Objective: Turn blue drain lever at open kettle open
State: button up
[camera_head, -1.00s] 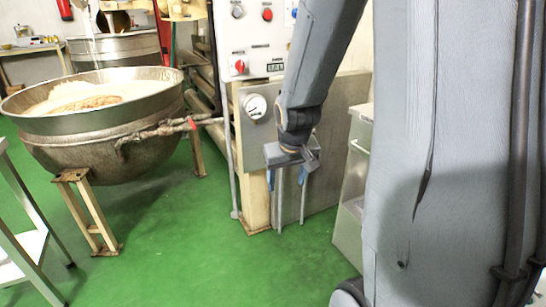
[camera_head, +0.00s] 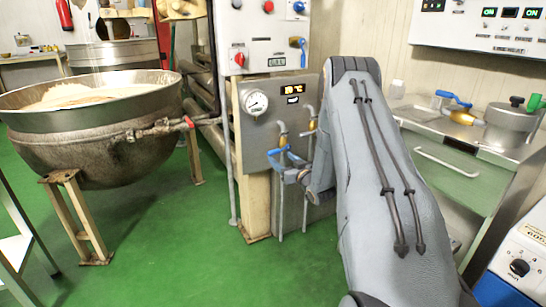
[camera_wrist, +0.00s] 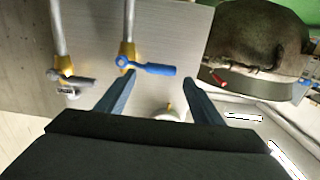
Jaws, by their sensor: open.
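The open kettle (camera_head: 100,140) is a large steel bowl of pale mass at the left of the head view; it also shows in the wrist view (camera_wrist: 255,35). The blue drain lever (camera_wrist: 150,68) sits on a brass valve (camera_wrist: 126,55) on a pipe at the grey panel, and points sideways, across the pipe. My gripper (camera_wrist: 160,78) is open, its two blue fingers on either side of the lever's span, apparently with nothing held. In the head view my gripper (camera_head: 287,163) is at the panel by the valve; lever and fingers overlap there, so contact cannot be told.
A second valve (camera_wrist: 68,72) with a metallic handle stands on the neighbouring pipe. The grey panel (camera_head: 252,135) carries a gauge (camera_head: 256,103). A red-tipped handle (camera_head: 187,122) is on the kettle's side pipe. A steel counter (camera_head: 450,140) stands right. Green floor is clear in front.

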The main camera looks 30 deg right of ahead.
aim_at(275, 153)
jog(key=shift+w+a+b, duration=0.15)
jog(key=shift+w+b, duration=0.4)
jog(key=shift+w, duration=3.35)
jog(key=c, duration=1.5)
